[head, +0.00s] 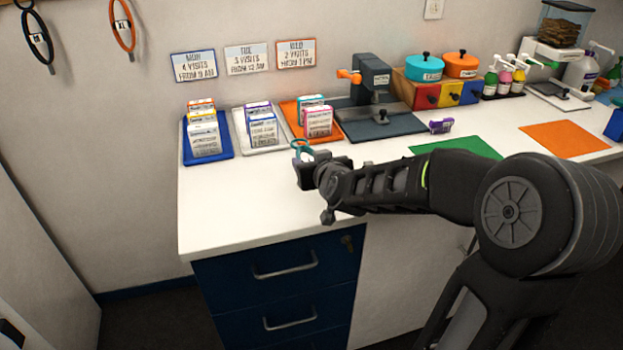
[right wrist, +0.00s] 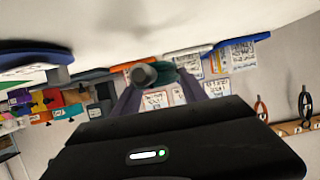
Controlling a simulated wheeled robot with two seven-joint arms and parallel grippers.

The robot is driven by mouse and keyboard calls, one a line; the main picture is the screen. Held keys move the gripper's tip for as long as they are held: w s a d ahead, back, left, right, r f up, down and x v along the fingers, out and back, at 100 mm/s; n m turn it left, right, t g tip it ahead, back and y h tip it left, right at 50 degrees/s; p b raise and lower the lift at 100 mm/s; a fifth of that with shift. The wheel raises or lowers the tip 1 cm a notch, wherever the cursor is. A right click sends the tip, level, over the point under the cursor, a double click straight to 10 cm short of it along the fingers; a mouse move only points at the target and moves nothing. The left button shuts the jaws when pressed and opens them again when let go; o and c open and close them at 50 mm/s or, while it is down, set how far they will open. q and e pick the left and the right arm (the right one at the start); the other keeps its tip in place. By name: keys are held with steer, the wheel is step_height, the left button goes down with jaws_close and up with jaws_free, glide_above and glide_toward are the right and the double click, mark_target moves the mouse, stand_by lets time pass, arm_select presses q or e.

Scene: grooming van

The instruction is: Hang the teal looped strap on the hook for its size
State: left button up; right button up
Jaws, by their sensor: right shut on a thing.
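The teal looped strap (head: 300,146) is in my right gripper (head: 304,163), which is shut on it above the front left part of the counter. Only a small part of the loop shows above the fingers. In the right wrist view, a teal piece (right wrist: 187,80) shows between the fingers, next to a grey round part. On the wall at upper left, a black looped strap (head: 38,42) and an orange looped strap (head: 123,28) hang; the orange one's tag reads XL. Their hooks are cut off in the head view; the wrist view shows a wooden hook rail (right wrist: 290,127). My left gripper is not in view.
The white counter (head: 225,210) holds blue, white and orange card trays (head: 222,152), a dark stand with an orange clamp (head: 372,85), pots, bottles and a purple item (head: 440,126). Wall signs (head: 247,58) hang above. The wall left of the counter is bare below the straps.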

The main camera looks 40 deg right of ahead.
steer(key=shift+f+b, duration=0.4)
steer(key=shift+f, duration=1.85)
steer(key=shift+f, duration=0.2)
steer(key=o, duration=1.4)
steer(key=shift+o, duration=0.2)
steer(key=v, duration=0.8)
steer(key=shift+w, duration=0.1)
